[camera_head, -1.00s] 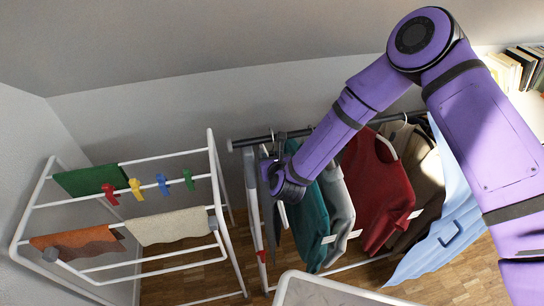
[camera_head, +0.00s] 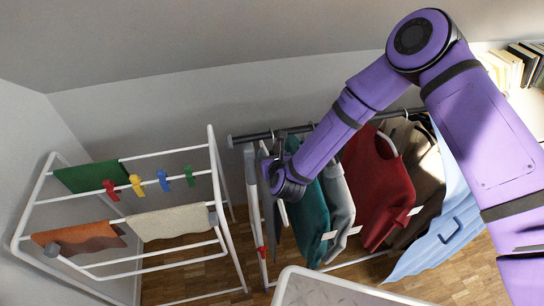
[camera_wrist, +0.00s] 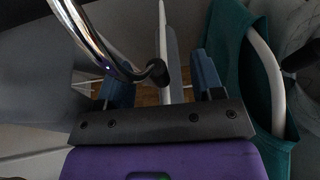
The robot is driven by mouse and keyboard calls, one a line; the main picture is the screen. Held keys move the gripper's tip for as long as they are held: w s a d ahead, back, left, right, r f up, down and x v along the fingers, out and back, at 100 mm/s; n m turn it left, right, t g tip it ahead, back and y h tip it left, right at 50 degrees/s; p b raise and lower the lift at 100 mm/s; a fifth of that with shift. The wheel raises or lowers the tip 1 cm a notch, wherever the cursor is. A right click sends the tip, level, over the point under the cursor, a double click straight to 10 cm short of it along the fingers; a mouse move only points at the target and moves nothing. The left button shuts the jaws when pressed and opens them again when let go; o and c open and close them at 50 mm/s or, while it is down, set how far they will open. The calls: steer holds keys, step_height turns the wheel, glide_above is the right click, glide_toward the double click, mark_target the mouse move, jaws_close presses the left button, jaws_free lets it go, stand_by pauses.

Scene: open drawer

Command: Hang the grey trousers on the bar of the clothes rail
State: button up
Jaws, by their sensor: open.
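The clothes rail's dark bar (camera_head: 250,138) runs across the middle of the head view. The grey trousers (camera_head: 273,228) seem to be the narrow dark grey cloth hanging near its left end, mostly hidden by my gripper and seen nearly edge-on. A hanger hook appears over the bar just above. My gripper (camera_head: 284,193) is just below the bar, between the rail's left end and a teal garment (camera_head: 309,215). In the wrist view my gripper (camera_wrist: 162,84) is open, its blue fingertips apart. A chrome hook (camera_wrist: 104,45) with a dark tip curves in close above the left finger.
A red garment (camera_head: 378,185), a brown one and a light blue one hang further right on the rail. A white drying rack (camera_head: 216,165) with cloths and coloured pegs stands at left. Wooden floor (camera_head: 205,275) shows between them. A pale-rimmed surface (camera_head: 300,275) is at the bottom.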

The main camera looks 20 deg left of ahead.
steer(key=v, duration=1.1)
steer(key=shift+w, duration=0.1)
steer(key=w+d+r+n+g, duration=0.1)
steer(key=w+d+r+n, duration=0.25)
steer(key=r+n, duration=0.2)
steer(key=w+d+r+n+g, duration=0.1)
steer(key=w+d+r+n, duration=0.3)
steer(key=r, duration=0.3)
steer(key=w+d+r+n+g+h, duration=0.1)
steer(key=d+r+n+h, duration=0.1)
steer(key=d+r+n, duration=0.85)
steer(key=s+d+r+n+g+h, duration=0.1)
steer(key=s+d+r+n+h, duration=0.1)
steer(key=s+d+r, duration=0.4)
steer(key=s+d+r+n+h, duration=0.1)
steer(key=s+d+r+n, duration=0.2)
steer(key=d+r, duration=0.55)
steer(key=s+d+r+n+g+h, duration=0.1)
steer(key=s+d+r+n, duration=0.1)
steer(key=s+d, duration=0.3)
steer(key=s+d+r+n+g+h, duration=0.1)
steer(key=s+d+r+n, duration=0.1)
steer(key=s+d, duration=0.4)
steer(key=s, duration=0.5)
steer(key=shift+s+n, duration=0.2)
steer(key=shift+n, duration=0.2)
